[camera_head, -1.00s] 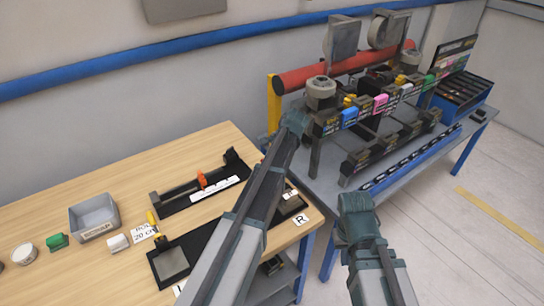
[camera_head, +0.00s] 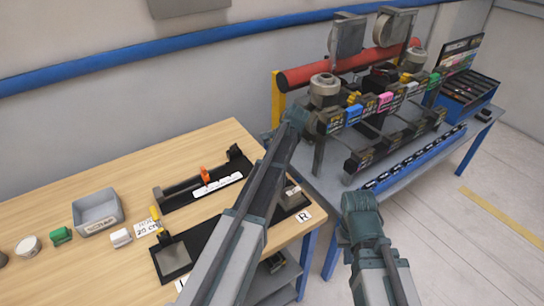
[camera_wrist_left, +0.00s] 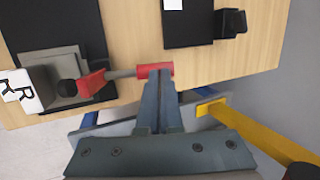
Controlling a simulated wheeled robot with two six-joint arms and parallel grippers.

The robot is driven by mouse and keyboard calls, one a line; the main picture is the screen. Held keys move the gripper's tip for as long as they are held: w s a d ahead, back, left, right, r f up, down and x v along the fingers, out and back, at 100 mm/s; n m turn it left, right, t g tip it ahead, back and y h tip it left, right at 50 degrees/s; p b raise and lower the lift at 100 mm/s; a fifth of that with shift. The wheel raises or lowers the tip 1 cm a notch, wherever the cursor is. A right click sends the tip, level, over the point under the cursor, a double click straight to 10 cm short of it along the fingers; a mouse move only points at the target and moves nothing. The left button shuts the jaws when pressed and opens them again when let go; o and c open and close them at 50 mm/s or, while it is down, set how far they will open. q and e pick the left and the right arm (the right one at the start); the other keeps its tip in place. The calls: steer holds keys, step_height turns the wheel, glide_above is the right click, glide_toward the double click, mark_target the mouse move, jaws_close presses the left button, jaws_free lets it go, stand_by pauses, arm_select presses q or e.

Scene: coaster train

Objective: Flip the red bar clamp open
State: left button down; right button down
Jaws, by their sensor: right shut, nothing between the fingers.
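The red clamp shows in the left wrist view as a red piece (camera_wrist_left: 93,84) by the R plate, with a grey rod leading to a red end piece (camera_wrist_left: 142,71). It lies low across the black fixture's edge. My left gripper (camera_wrist_left: 159,72) has its fingers together, with its tips over the red end piece; I cannot tell whether they touch. My right gripper (camera_head: 361,204) is shut and empty, low at the right, in front of the grey bench.
The wooden table (camera_head: 60,205) carries a grey bin (camera_head: 97,212) and a black fixture with an orange piece (camera_head: 205,174). The grey bench (camera_head: 335,187) holds a rack with a long red roller (camera_head: 350,63). A yellow post (camera_wrist_left: 260,132) stands near my left gripper.

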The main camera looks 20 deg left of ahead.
arm_select(q)
steer(key=shift+a, duration=0.15)
steer(key=shift+r+p, duration=0.75)
steer(key=shift+p, duration=0.2)
steer(key=w+p+v, duration=0.1)
steer(key=p+v, duration=1)
steer(key=v, duration=0.1)
steer(key=shift+s+r, duration=0.2)
steer(key=shift+r, duration=0.2)
steer(key=s+d+f+n+h+b, duration=0.1)
steer(key=s+d+f+b, duration=0.2)
steer(key=s, duration=0.7)
steer(key=s+d+f+n+h+b, duration=0.1)
steer(key=s+d+f+b, duration=0.3)
steer(key=s+d+f, duration=0.2)
steer(key=s+d+f+n+g+h+b, duration=0.1)
steer(key=s+d+f+b, duration=0.3)
steer(key=s, duration=1)
steer(key=d, duration=0.3)
steer(key=shift+d+f+h, duration=0.2)
steer(key=shift+h, duration=0.1)
